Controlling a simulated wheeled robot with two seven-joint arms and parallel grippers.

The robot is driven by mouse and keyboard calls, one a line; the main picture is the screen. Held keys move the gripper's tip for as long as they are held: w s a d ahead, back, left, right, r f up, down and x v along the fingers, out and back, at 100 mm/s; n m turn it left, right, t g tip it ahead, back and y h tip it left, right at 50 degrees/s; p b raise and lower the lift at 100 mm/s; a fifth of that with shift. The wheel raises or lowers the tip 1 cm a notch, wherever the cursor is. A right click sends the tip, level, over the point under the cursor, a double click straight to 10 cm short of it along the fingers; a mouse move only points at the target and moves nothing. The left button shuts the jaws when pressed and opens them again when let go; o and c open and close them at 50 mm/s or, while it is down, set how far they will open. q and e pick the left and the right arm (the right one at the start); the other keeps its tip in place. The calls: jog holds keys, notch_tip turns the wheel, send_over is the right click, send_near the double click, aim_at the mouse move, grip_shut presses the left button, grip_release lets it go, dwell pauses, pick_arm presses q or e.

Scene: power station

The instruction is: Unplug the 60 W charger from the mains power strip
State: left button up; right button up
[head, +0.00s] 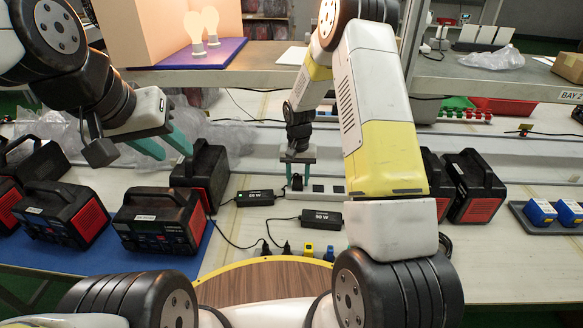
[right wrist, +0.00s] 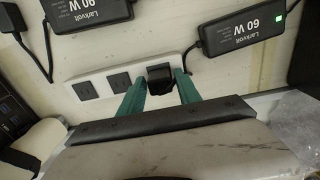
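The 60 W charger (head: 255,197) is a black brick on the bench, left of the strip in the head view. In the right wrist view the 60 W charger (right wrist: 240,28) shows a lit green light, and its cable runs toward a black plug (right wrist: 160,77). That plug sits in the end socket of the white power strip (right wrist: 88,88), which also shows in the head view (head: 326,190). My right gripper (right wrist: 161,82) has its green fingers on either side of the plug, apparently with small gaps. My left gripper (head: 168,146) is open and empty above the black power stations at left.
A 90 W charger (head: 321,219) lies in front of the strip. Black-and-red power stations (head: 160,221) stand on a blue mat at left, others at right (head: 474,187). A shelf (head: 240,77) crosses behind. Crumpled clear plastic lies near my left gripper.

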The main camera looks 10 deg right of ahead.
aim_at(298, 177)
grip_shut()
jog(key=shift+r, duration=0.25)
dwell(0.3)
jog(key=shift+r, duration=1.85)
